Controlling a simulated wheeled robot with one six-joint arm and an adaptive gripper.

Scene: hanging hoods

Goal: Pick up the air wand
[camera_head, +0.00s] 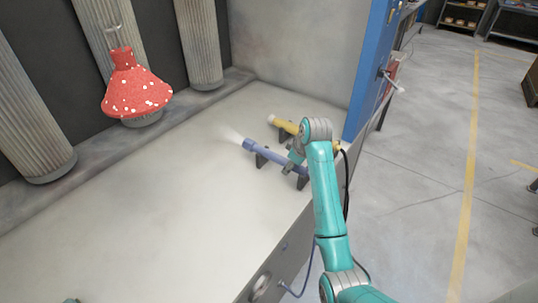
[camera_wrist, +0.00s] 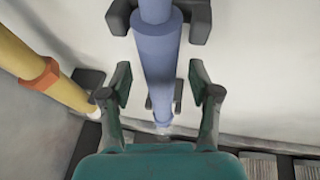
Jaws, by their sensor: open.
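A blue wand (camera_head: 268,156) lies in dark holders on the pale counter, with white mist at its far left end. In the wrist view the blue wand (camera_wrist: 158,62) runs lengthwise between the fingers of my gripper (camera_wrist: 160,88). The fingers are open, with a gap on each side of the wand. In the head view my gripper (camera_head: 296,154) is at the wand's near right part and partly hides it. A yellow wand (camera_head: 284,125) lies behind it; in the wrist view the yellow wand (camera_wrist: 35,72) with an orange collar is left of my fingers.
A red hood-shaped piece with white specks (camera_head: 137,93) hangs at the back left. Dark holders (camera_wrist: 198,22) bear the blue wand. A blue post (camera_head: 368,75) stands right of the counter. The counter's left and middle (camera_head: 150,205) are clear.

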